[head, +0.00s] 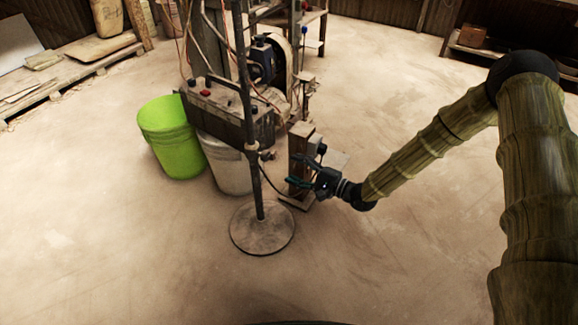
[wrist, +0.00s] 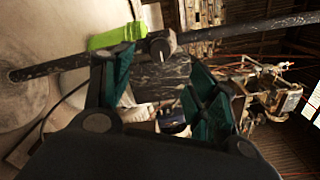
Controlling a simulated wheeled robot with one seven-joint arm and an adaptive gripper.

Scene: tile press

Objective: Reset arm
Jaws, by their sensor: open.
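My gripper (head: 298,172) is at the end of my extended arm, in the middle of the head view. It is open, with its fingers pointing left toward the press equipment. In the wrist view my gripper (wrist: 155,95) shows two green-padded fingers spread apart with nothing held between them. A dark metal pole (head: 247,110) on a round base (head: 262,228) stands just left of the fingers. The pole also crosses the wrist view (wrist: 250,32) beyond the fingertips. I cannot tell whether the fingers touch anything.
A lime-green bucket (head: 172,140) and a white bucket (head: 228,165) stand left of the pole. A grey control box (head: 225,105) with a red button sits above the white bucket. A wooden post (head: 299,150) stands behind my gripper. The floor in front is clear.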

